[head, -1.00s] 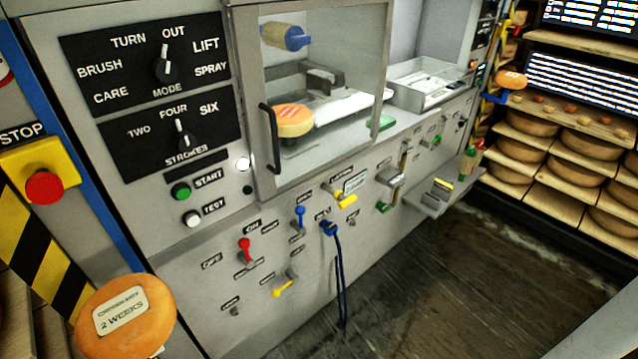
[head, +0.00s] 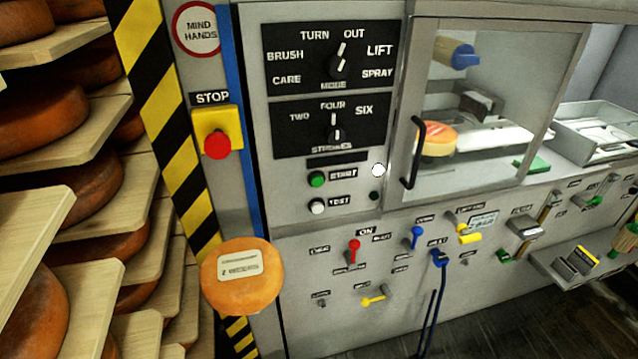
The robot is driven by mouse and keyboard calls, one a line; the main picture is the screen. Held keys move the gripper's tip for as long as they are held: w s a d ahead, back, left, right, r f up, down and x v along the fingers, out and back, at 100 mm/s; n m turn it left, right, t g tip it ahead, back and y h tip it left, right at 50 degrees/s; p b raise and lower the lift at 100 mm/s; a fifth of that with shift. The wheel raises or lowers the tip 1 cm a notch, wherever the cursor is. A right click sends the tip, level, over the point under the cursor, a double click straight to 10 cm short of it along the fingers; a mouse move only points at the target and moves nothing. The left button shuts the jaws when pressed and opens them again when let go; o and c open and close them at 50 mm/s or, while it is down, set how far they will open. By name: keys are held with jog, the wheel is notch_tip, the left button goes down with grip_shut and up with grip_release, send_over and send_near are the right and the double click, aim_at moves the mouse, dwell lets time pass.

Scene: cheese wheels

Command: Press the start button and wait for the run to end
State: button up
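The green start button (head: 317,179) sits on the grey machine panel, left of its START label. A white test button (head: 318,206) is just below it. Right of START, a round white lamp (head: 378,170) looks bright and a smaller one (head: 374,195) looks dark. The mode knob (head: 337,67) points up and slightly right, toward OUT. The strokes knob (head: 335,133) points up at FOUR. Behind the glass door (head: 500,90), which looks closed, an orange cheese wheel (head: 438,140) stands below a blue-ended roller (head: 463,55). My gripper is not in view.
A red stop button (head: 217,145) on a yellow plate is left of the panel. A labelled orange cheese wheel (head: 242,285) shows in front of the lower left. Levers, including a red one (head: 353,248), line the lower panel. Cheese shelves (head: 75,50) fill the left side.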

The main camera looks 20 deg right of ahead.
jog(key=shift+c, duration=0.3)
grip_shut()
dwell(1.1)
